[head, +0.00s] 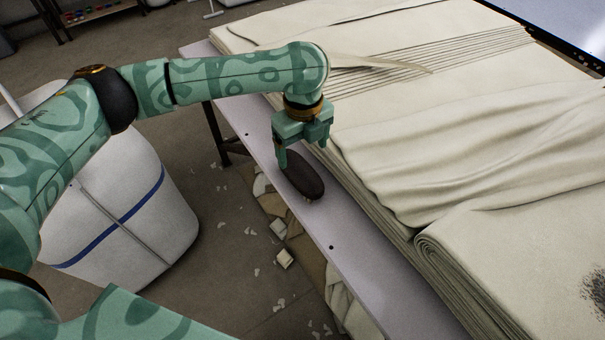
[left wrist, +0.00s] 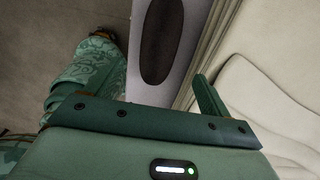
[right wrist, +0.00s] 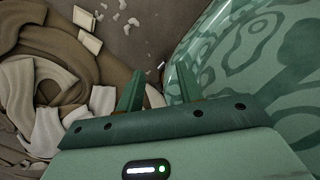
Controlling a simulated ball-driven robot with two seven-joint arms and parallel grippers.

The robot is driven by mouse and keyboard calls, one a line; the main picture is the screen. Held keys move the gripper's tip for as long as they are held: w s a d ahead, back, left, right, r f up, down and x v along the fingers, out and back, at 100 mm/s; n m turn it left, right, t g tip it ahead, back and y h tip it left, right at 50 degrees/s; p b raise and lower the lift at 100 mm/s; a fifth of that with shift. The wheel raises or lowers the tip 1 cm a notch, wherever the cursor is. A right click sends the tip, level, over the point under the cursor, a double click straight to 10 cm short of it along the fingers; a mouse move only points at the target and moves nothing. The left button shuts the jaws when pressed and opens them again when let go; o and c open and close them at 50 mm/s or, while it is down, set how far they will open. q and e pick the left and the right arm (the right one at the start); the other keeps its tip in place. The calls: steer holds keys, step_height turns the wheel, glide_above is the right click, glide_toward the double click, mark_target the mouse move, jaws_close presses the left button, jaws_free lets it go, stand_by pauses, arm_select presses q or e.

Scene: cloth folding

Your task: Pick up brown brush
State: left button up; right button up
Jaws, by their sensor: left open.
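The brown brush (head: 303,178) is a dark oval piece lying on the narrow pale ledge (head: 375,285) beside the cloth stack. My left gripper (head: 303,150) is just above the brush, pointing down, with its fingers apart and nothing held. It hides part of the brush's far end. In the left wrist view the brush (left wrist: 161,40) lies ahead of the open left gripper (left wrist: 162,78), lengthwise along the ledge. My right gripper (right wrist: 161,75) shows only in its own wrist view, fingers apart and empty, over the floor.
Folded cream cloth (head: 430,150) is stacked high right beside the ledge. A white bin (head: 150,215) with a blue stripe stands at left, under my left arm. Cloth scraps (right wrist: 50,100) and small pale bits lie on the floor below the ledge.

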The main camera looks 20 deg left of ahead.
mark_target(302, 173)
arm_select(q)
step_height(302, 173, down, 4)
steer(key=shift+w+r+b, duration=0.1)
steer(key=shift+b, duration=0.45)
steer(key=shift+f, duration=0.35)
steer(key=f+b, duration=0.4)
steer(key=f, duration=0.1)
steer(key=shift+s+a+f, duration=0.1)
steer(key=shift+s, duration=0.1)
steer(key=shift+r, duration=0.2)
steer(key=shift+c, duration=0.3)
steer(key=c, duration=1.1)
arm_select(e)
steer(key=f, duration=0.1)
steer(key=s+f, duration=0.1)
steer(key=f, duration=0.3)
steer(key=shift+s+a, duration=0.1)
steer(key=shift+s, duration=0.2)
arm_select(q)
steer(key=shift+r, duration=0.1)
